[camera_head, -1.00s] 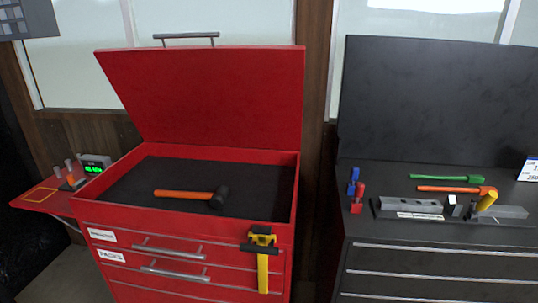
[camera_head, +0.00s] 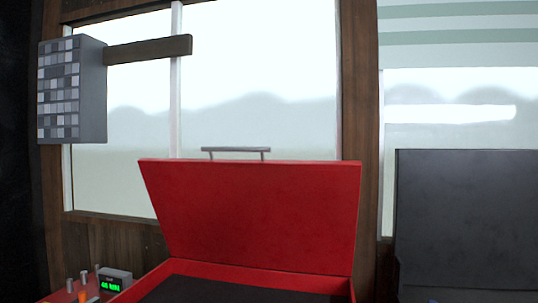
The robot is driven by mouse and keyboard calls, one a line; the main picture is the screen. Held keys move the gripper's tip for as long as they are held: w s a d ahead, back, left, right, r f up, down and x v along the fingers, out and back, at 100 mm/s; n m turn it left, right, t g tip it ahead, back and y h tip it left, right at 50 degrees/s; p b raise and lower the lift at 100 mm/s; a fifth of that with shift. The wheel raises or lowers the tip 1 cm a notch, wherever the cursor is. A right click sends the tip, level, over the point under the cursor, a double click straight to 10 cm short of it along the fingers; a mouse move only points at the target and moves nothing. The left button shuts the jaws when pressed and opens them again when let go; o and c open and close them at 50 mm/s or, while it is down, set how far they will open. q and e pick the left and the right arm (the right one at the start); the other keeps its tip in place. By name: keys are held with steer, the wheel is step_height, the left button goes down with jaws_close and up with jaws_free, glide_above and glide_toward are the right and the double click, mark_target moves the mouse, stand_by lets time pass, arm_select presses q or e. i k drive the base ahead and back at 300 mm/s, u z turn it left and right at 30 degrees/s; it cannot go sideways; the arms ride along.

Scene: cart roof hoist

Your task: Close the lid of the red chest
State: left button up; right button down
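The red chest (camera_head: 240,271) is at the bottom middle of the head view, with only the back part of its dark-lined inside showing. Its red lid (camera_head: 255,212) stands open, tilted up and back. A grey bar handle (camera_head: 236,150) sits on the lid's top edge. The front of the chest and its drawers are below the picture. Neither of my grippers is in view.
A dark chest with a raised black panel (camera_head: 465,215) stands at the right. A red side shelf with a green-lit display (camera_head: 112,285) is at the lower left. A grey box (camera_head: 72,90) hangs on a wooden arm (camera_head: 148,52) before the windows.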

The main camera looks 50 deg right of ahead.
mark_target(296, 215)
steer(key=z, duration=0.1)
steer(key=i, duration=0.65)
steer(key=z, duration=0.6)
